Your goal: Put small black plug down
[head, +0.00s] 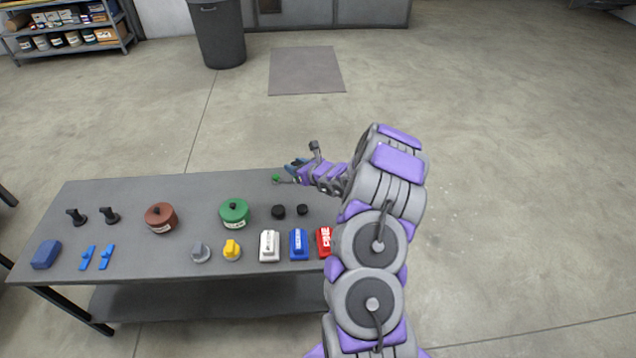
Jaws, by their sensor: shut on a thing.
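My gripper (291,170) reaches in from the right, over the table's far edge. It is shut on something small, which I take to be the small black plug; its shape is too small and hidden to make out. A small green piece (276,178) shows at the gripper's left end. Two small black round pieces (278,211) (302,210) sit side by side on the grey table (150,189), nearer than the gripper. Two black pieces with upright stems (76,217) (109,215) stand at the table's left.
A brown round lidded piece (161,219) and a green one (234,213) stand mid-table. Along the front are blue pieces (46,254), a grey knob (200,252), a yellow knob (232,250), and white (269,246), blue (299,244) and red (323,241) blocks. The table's back strip is mostly clear.

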